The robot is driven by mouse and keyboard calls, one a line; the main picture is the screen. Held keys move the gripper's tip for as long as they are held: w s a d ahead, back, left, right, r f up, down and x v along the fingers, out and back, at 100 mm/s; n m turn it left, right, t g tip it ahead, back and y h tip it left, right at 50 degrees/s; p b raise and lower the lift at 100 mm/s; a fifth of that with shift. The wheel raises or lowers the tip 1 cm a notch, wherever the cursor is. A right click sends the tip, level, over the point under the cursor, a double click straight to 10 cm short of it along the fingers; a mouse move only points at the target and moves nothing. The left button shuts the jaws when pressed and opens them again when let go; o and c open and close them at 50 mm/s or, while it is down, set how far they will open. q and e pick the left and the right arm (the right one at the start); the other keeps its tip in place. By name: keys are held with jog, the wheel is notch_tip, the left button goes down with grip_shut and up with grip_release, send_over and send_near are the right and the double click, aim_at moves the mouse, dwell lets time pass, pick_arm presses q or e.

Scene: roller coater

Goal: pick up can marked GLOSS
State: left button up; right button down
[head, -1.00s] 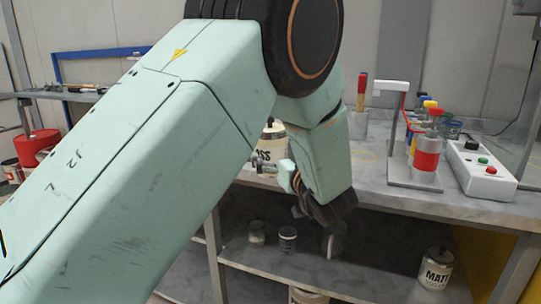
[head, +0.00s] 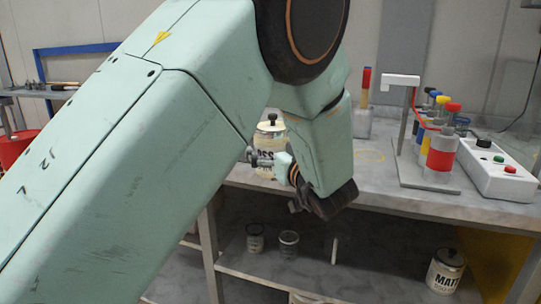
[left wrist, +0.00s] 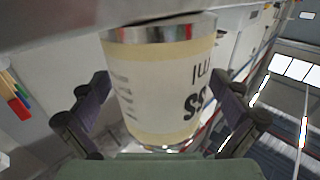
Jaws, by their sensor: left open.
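The can marked GLOSS (head: 266,143) stands upright on the bench top, cream with a dark knob on its lid. My left gripper (left wrist: 164,95) is open, with one finger on each side of the can. In the head view the left gripper (head: 262,160) is at the can's near side. I cannot tell whether the fingers touch it. My right gripper is not in view.
A stand with coloured rollers (head: 440,155) and a white control box (head: 495,175) are on the bench to the right. A cup with a red-handled tool (head: 364,115) stands behind. A MATT can (head: 445,270) and two small jars are on the lower shelf. The bench's front edge (head: 400,206) runs below.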

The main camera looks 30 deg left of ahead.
pick_arm(q)
jog(key=shift+w, duration=0.1)
jog(key=shift+s+a+r, duration=0.1)
jog(key=shift+s+a, duration=0.05)
jog(key=shift+s, duration=0.1)
jog(key=shift+c, duration=0.3)
jog(key=shift+w+d, duration=0.15)
jog(key=shift+d, duration=0.1)
jog(key=c, duration=0.5)
jog(key=shift+a, duration=0.1)
jog(key=c, duration=1.1)
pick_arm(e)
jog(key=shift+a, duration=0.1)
pick_arm(q)
jog(key=shift+r, duration=0.15)
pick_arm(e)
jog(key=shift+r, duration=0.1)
